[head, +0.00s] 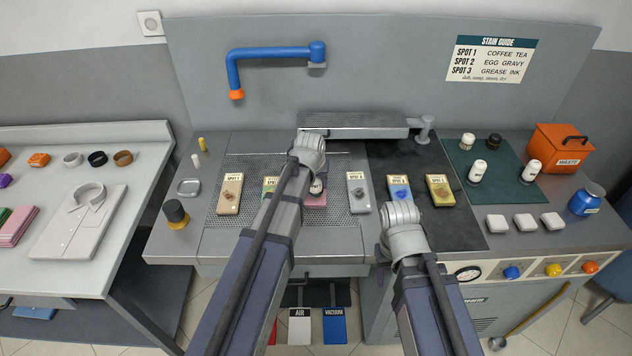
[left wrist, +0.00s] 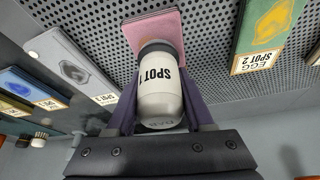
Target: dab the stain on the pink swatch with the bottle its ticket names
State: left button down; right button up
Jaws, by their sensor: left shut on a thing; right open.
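The pink swatch (head: 316,200) lies on the perforated board, mostly hidden behind my left arm. My left gripper (left wrist: 160,100) is shut around a white bottle (left wrist: 160,98) with a dark band, lettered SPOT 1. The bottle's capped end is at the pink swatch's edge in that view; I cannot tell whether it touches. In the head view the bottle (head: 316,184) shows just beside my left arm.
Other stained swatches lie in the row: tan (head: 230,194), green (head: 270,184), grey (head: 360,193), blue (head: 399,187) and yellow (head: 440,191). White bottles (head: 478,172) stand on the green mat (head: 505,187). The stain guide (head: 490,59) hangs behind; an orange waste bin (head: 562,150) stands right.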

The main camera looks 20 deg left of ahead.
pick_arm(q)
jog(key=shift+f+b, duration=0.5)
dwell(1.3)
jog(key=shift+r, duration=0.1)
notch_tip(320, 180, up, 7)
jog(key=p, duration=0.7)
jog(key=shift+f, duration=0.2)
dwell(0.4)
